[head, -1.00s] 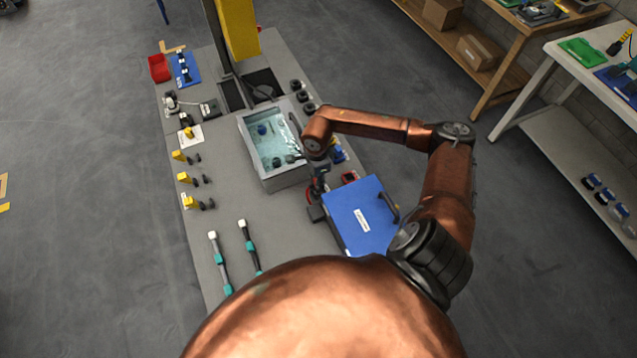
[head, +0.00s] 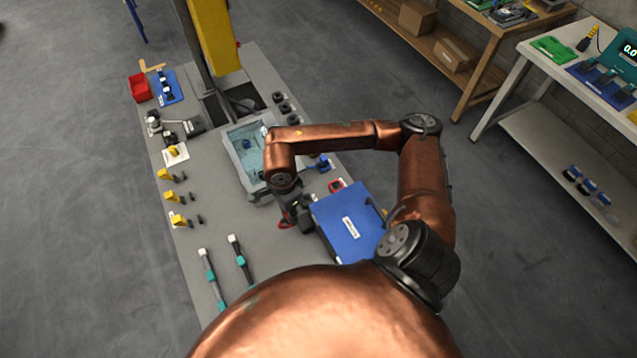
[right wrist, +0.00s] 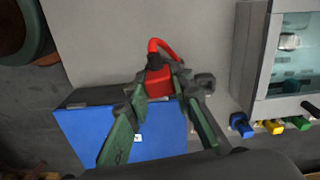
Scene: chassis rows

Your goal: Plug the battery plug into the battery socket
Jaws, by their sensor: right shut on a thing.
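The red battery plug (right wrist: 158,82) with its red cable is between the fingertips of my right gripper (right wrist: 158,86) in the right wrist view. The gripper is shut on it. The blue battery box (right wrist: 120,130) lies beneath and behind the fingers, with a dark edge along its upper side. In the head view the box (head: 350,222) lies just right of my right gripper (head: 290,210), which my wrist partly hides. I cannot make out the battery socket for certain. The plug appears apart from the box. My left gripper is out of view.
A grey water-filled tank (head: 262,190) stands left of my right wrist. Yellow parts (head: 166,175) and teal-banded tools (head: 240,262) lie on the bench's left. A yellow column (head: 215,38) stands at the back.

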